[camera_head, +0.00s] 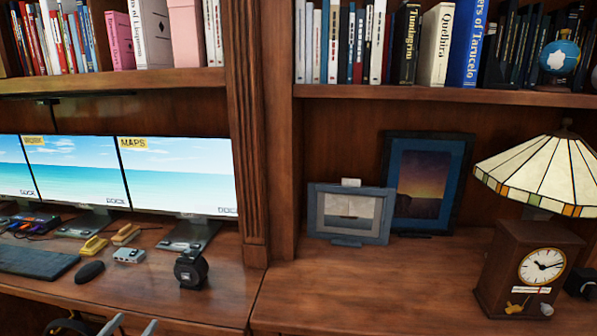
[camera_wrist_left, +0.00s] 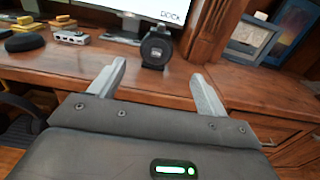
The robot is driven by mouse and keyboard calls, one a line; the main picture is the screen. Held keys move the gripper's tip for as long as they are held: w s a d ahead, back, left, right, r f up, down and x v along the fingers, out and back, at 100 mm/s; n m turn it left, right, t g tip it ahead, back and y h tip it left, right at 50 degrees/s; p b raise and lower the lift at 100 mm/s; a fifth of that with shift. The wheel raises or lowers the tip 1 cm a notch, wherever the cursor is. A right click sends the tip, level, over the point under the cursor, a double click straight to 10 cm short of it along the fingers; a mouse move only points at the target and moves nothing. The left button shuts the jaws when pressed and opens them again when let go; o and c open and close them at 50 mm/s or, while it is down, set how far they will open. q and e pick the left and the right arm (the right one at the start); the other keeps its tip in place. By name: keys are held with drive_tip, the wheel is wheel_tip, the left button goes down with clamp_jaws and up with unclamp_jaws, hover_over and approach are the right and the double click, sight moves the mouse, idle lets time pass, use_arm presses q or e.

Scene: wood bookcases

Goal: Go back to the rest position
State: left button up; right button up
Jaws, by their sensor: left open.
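My left gripper (camera_head: 130,326) shows only by its fingertips at the bottom left edge of the head view, in front of the desk. In the left wrist view its two grey fingers (camera_wrist_left: 158,88) stand wide apart with nothing between them. They point toward the desk's front edge. A round black device (camera_wrist_left: 156,47) stands upright on the desk beyond the fingers, apart from them. It also shows in the head view (camera_head: 191,270). My right gripper is in neither view.
The left desk holds monitors (camera_head: 178,170), a keyboard (camera_head: 38,262), a mouse (camera_head: 89,272) and small gadgets. A wooden post (camera_head: 250,130) divides the bookcase. On the right stand two picture frames (camera_head: 350,213), a clock (camera_head: 528,268) and a lamp (camera_head: 540,172). The right desktop's front is clear.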

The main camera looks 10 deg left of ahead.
use_arm(q)
drive_tip(key=s+a+f+n+g+y, duration=0.1)
drive_tip(key=s+a+f+n+g, duration=0.2)
drive_tip(key=f+n, duration=0.7)
drive_tip(key=s+a+f+n+g+y, duration=0.2)
drive_tip(key=a+f+n, duration=0.2)
drive_tip(key=f+n, duration=0.5)
drive_tip(key=s+f+n+g, duration=0.3)
drive_tip(key=s+f, duration=0.2)
drive_tip(key=f, duration=0.5)
drive_tip(key=s+f+n+g, duration=0.2)
drive_tip(key=s+f+n, duration=0.25)
drive_tip(key=f, duration=0.55)
drive_tip(key=s+d+f+n+g, duration=0.2)
drive_tip(key=s+d+f+n, duration=0.15)
drive_tip(key=s+f, duration=0.35)
drive_tip(key=s+d+f+n+g, duration=0.2)
drive_tip(key=s+d+f, duration=0.25)
drive_tip(key=s, duration=0.35)
drive_tip(key=s+d+f+g+h, duration=0.1)
drive_tip(key=s+d+f, duration=0.2)
drive_tip(key=s+d, duration=0.2)
drive_tip(key=s+d+f+n+g+h, duration=0.1)
drive_tip(key=s+d+f+g, duration=0.1)
drive_tip(key=s+d, duration=0.4)
drive_tip(key=d+f, duration=0.1)
drive_tip(key=d, duration=0.3)
drive_tip(key=shift+s+f+h+p, duration=0.15)
drive_tip(key=shift+f+h+p, duration=0.05)
drive_tip(key=shift+h+p, duration=0.2)
